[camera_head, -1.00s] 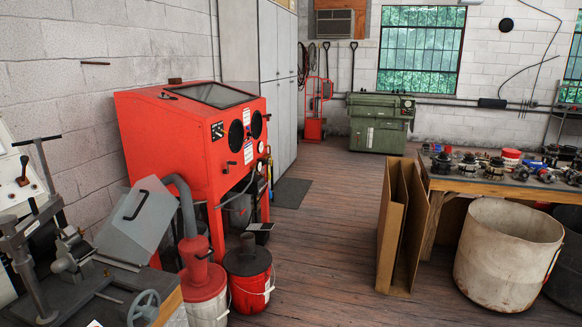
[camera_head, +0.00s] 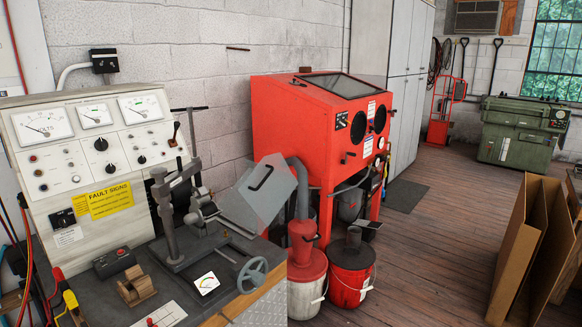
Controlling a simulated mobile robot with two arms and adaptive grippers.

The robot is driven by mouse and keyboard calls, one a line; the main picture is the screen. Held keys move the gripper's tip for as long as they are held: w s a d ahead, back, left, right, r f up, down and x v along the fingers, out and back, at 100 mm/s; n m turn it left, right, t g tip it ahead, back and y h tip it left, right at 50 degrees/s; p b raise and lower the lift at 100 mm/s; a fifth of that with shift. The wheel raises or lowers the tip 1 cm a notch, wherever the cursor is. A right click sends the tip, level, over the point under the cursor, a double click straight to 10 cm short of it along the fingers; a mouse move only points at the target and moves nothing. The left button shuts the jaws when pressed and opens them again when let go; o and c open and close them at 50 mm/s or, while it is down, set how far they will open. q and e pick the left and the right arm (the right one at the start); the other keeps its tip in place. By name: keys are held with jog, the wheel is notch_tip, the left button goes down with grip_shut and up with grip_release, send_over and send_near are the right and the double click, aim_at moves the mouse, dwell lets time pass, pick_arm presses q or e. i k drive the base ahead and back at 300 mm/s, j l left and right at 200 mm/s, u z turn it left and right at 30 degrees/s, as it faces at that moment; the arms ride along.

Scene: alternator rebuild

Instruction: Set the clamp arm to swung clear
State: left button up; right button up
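A grey metal clamping fixture (camera_head: 178,215) stands on the test bench at the left. It has an upright post, a horizontal arm (camera_head: 186,172) near the top and a handwheel (camera_head: 252,274) at its front right. I take the horizontal arm to be the clamp arm, but I cannot tell its exact setting from here. A clear guard (camera_head: 258,192) with a black handle is tilted beside the fixture. Neither of my grippers is in view.
A test panel (camera_head: 95,150) with meters and a yellow fault sign stands behind the bench. A wooden cradle (camera_head: 136,287) and a black box (camera_head: 114,262) sit on the bench. A red blasting cabinet (camera_head: 300,130) and buckets (camera_head: 350,276) stand right of it.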

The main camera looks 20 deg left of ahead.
aim_at(183, 173)
jog(key=u, duration=1.35)
jog(key=i+l+u, duration=0.1)
jog(key=i+l, duration=0.1)
jog(key=l, duration=0.1)
